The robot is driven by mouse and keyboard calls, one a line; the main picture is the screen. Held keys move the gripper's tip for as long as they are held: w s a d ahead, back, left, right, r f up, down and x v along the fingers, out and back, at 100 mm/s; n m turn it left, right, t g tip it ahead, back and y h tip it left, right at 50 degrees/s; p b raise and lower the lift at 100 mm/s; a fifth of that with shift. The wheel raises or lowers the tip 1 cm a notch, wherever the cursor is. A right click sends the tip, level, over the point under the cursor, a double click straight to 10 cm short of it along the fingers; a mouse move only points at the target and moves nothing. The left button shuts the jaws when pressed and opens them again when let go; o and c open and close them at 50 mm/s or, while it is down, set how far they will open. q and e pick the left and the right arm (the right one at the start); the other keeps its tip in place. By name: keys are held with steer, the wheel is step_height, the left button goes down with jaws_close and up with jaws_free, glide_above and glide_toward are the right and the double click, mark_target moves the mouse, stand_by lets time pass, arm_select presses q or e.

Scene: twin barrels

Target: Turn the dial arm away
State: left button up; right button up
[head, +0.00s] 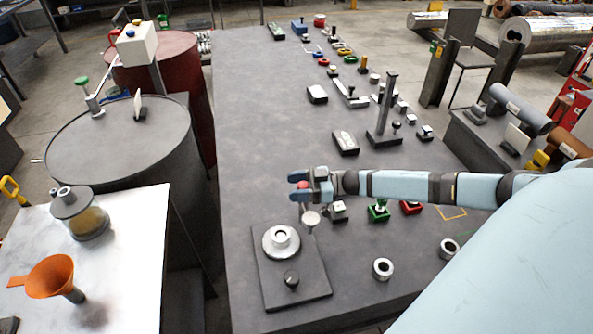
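A dark square plate (262,283) lies on the long dark table. It carries a round silver dial (281,241) with a raised hub and a black knob (291,278). Beside the dial stands a thin post with a small pale disc (310,218); a red ball (303,185) shows above it. Which of these parts is the dial arm is hard to tell. My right gripper (298,186) reaches in from the right, its blue fingers apart on either side of the red ball. Contact with the ball cannot be made out. My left gripper is not in view.
Green (379,210) and red (411,207) small fixtures stand close beside my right forearm. Two metal rings (383,269) lie at the front right. A tall metal post (384,115) rises behind the forearm. Barrels (120,150) stand left of the table.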

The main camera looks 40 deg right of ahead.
steer(key=shift+s+d+f, duration=0.1)
steer(key=shift+s+d, duration=0.1)
steer(key=shift+d, duration=0.1)
steer(key=b+v, duration=0.1)
steer(key=v, duration=1.2)
steer(key=shift+b, duration=0.35)
steer(key=shift+s, duration=0.1)
